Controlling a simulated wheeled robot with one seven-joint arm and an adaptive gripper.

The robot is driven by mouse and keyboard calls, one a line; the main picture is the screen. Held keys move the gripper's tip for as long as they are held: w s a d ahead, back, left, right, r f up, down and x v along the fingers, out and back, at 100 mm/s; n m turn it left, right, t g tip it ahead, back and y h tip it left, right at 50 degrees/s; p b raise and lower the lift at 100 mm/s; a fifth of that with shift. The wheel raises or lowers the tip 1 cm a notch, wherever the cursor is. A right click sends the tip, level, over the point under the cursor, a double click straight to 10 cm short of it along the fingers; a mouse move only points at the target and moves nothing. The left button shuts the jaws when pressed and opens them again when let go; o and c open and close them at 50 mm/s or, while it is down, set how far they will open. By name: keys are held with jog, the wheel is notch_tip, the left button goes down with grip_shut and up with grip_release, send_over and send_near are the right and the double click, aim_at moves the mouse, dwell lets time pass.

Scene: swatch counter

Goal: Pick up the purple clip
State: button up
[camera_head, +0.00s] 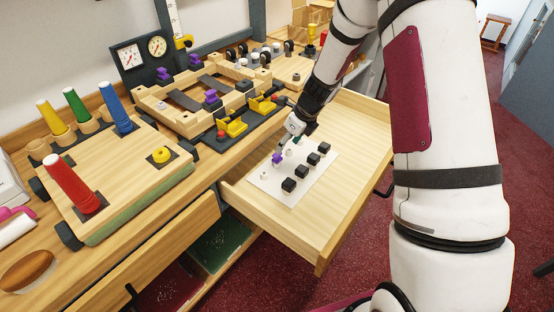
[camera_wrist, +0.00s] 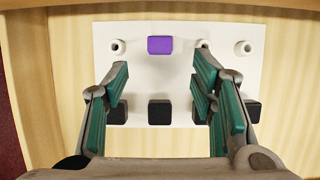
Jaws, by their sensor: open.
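A purple clip (camera_wrist: 160,45) sits on a white sheet (camera_wrist: 228,112) in the wrist view, in the far row between two small white pegs. In the head view my gripper (camera_head: 289,140) is low over the sheet; contact cannot be told.
Black blocks (camera_wrist: 160,112) stand in a nearer row on the sheet. Other purple pieces (camera_head: 211,97) sit on a wooden frame (camera_head: 180,119) on the counter. A board (camera_head: 125,190) with coloured cones stands at left. The drawer's front part is clear.

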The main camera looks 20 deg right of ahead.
aim_at(277, 155)
jog(key=x, duration=0.9)
jog(key=shift+w+a+f, duration=0.1)
jog(key=shift+w+a, duration=0.1)
jog(key=shift+w, duration=0.05)
jog(key=c, duration=0.9)
